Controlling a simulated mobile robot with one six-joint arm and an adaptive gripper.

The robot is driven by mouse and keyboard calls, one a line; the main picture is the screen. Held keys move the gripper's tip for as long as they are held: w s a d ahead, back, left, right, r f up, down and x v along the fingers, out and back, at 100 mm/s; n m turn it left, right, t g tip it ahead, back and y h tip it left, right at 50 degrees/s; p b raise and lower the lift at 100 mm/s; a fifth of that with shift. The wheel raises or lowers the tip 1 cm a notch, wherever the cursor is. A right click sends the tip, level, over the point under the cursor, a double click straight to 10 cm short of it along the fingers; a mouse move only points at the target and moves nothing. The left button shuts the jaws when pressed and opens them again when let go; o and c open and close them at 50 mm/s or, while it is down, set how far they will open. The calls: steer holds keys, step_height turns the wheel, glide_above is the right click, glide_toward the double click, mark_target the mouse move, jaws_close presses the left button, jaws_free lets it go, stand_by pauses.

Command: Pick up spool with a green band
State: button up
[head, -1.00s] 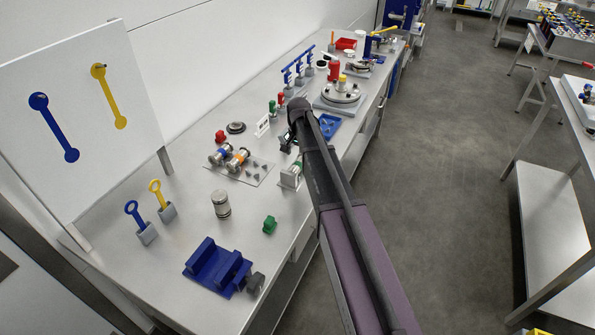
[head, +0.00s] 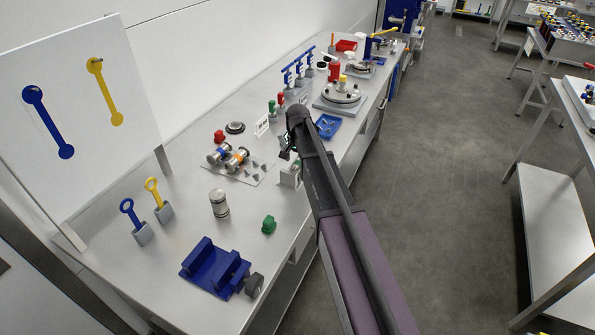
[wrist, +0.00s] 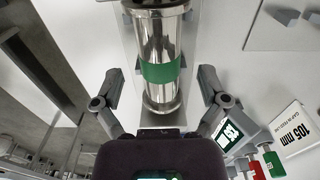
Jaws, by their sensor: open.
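The spool with a green band (wrist: 161,42) fills the upper middle of the wrist view. It is a shiny metal cylinder with wider ends and a green band around its middle. My gripper (wrist: 160,76) is open, with one finger on each side of the spool. I see space between the fingers and the spool, and cannot tell how near they are in depth.
Spools with blue and orange bands (head: 237,158) lie on a plate to the left. A white "105 mm" sign (wrist: 292,130) stands at right.

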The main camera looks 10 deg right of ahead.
steer(key=shift+f+b, duration=0.8)
steer(key=shift+f, duration=0.35)
jaws_close()
